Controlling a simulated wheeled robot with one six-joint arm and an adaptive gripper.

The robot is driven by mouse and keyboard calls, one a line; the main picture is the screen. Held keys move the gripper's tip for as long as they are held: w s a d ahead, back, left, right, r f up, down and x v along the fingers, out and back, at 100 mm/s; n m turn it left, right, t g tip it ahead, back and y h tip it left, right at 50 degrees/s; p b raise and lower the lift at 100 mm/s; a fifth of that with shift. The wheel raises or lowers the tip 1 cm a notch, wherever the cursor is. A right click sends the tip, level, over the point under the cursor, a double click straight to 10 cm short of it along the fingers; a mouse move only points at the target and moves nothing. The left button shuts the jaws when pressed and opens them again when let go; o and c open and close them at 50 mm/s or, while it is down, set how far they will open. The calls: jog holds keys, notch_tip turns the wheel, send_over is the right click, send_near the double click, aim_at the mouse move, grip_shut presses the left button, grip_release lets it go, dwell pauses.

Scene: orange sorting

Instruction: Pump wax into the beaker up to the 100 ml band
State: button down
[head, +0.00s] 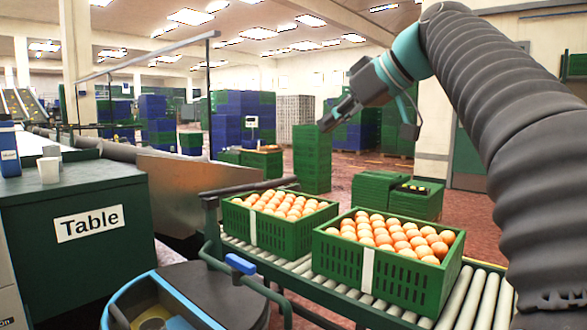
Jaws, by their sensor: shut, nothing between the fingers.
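A blue bottle (10,162) with a pale label stands at the far left on the green table (120,262), partly cut off by the picture's edge. Its top and any pump head are hard to make out, and the label is too small to read surely. A small white beaker (48,171) stands upright to the right of the bottle, apart from it. No band or fill level shows on it. My gripper (326,122) is shut and empty in mid-air, well to the right of both, above the crates.
Two green crates of oranges, a left one (237,237) and a right one (345,262), sit on the roller conveyor (285,268). A metal chute (185,192) lies between table and conveyor. Stacked crates (311,160) stand behind.

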jog(key=s+d+f+b+x, duration=0.1)
jog(key=f+x, duration=0.1)
jog(key=x, duration=1.1)
jog(key=shift+b, duration=0.3)
jog(key=shift+d+f, duration=0.1)
